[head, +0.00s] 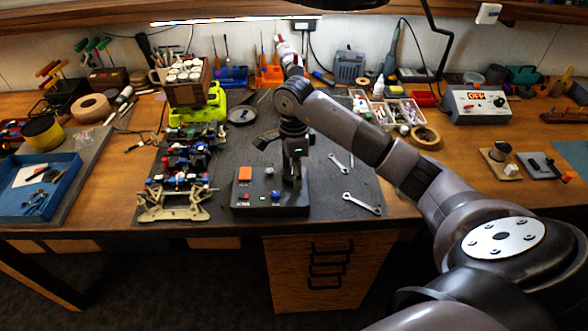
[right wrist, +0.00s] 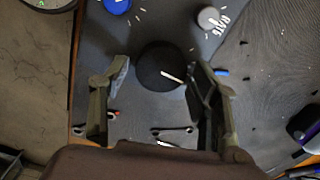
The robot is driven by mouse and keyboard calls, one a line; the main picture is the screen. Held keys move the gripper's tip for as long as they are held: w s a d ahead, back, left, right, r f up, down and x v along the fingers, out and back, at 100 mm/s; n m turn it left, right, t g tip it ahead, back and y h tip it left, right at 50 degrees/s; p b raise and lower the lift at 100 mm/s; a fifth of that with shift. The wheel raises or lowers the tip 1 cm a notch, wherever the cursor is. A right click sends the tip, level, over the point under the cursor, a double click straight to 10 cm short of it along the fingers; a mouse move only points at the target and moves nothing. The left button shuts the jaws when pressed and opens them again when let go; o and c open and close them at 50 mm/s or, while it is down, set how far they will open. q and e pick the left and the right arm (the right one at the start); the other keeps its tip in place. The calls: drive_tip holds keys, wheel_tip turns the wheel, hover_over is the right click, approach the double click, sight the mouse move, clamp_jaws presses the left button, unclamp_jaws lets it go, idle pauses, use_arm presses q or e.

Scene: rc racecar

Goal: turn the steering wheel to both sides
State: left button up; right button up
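The control box (head: 270,210) is dark and sits near the front edge of the bench. In the right wrist view a round black knob with a white line (right wrist: 158,66), apparently the steering wheel, lies between the fingers. My right gripper (right wrist: 160,80) is open with one finger on each side of it; I cannot tell whether they touch it. In the head view my right gripper (head: 293,170) points down over the box's right part and hides the knob. My left gripper is not in view.
The racecar chassis (head: 180,175) stands left of the box, with its tan front part (head: 172,204) toward the bench edge. Wrenches (head: 362,203) lie right of the box. A blue knob (right wrist: 117,5) and a grey knob (right wrist: 210,18) are near the black one.

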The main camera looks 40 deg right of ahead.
drive_tip(key=c, duration=0.9)
drive_tip(key=shift+m, duration=0.3)
drive_tip(key=m+b, duration=0.1)
drive_tip(key=m, duration=0.2)
drive_tip(key=shift+b, duration=0.4)
drive_tip(key=shift+s+a+m+b, duration=0.1)
drive_tip(key=shift+m+b, duration=0.5)
drive_tip(key=shift+m, duration=1.6)
